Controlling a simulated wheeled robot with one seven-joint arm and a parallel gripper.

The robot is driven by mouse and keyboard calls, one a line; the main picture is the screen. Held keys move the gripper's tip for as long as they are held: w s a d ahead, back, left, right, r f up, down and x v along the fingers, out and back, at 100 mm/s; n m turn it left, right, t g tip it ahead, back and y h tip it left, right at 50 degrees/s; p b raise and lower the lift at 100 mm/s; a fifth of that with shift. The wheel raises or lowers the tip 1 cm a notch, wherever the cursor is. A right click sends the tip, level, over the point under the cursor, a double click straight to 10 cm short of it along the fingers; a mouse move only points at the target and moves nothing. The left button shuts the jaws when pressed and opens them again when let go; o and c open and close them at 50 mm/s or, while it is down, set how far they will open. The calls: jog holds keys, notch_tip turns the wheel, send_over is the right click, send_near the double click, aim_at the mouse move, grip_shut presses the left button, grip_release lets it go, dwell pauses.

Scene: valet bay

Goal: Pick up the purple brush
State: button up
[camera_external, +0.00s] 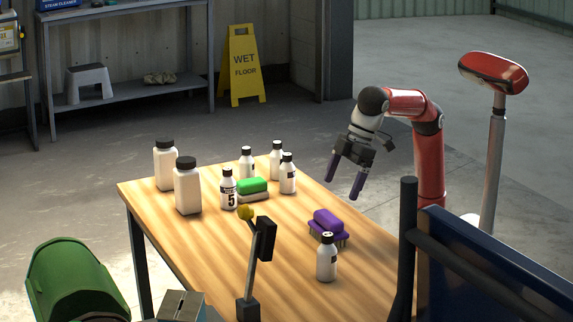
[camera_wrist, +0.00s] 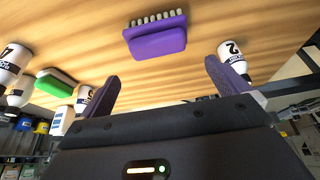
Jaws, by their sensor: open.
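The purple brush (camera_external: 328,226) lies on the wooden table (camera_external: 285,268) toward its right side, bristles down. In the wrist view the purple brush (camera_wrist: 157,38) shows at the top centre, beyond the fingertips, with its pale bristles along the upper side. My gripper (camera_external: 346,180) is open and empty, raised above the table's far right edge. In the wrist view my gripper's purple fingers (camera_wrist: 160,80) are spread apart and do not touch the brush.
A white bottle (camera_external: 326,258) stands close in front of the brush. A green brush (camera_external: 252,188), several white bottles and a dark stand (camera_external: 262,245) with a yellow ball are also on the table. Bare tabletop lies between the two brushes.

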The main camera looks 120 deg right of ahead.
aim_at(329, 216)
jog(key=b+x, duration=0.1)
jog(key=x, duration=0.7)
jog(key=shift+d+f, duration=0.15)
jog(key=shift+f, duration=0.1)
jog(key=c, duration=1)
jog(key=shift+r, duration=0.2)
jog(key=shift+c, duration=0.2)
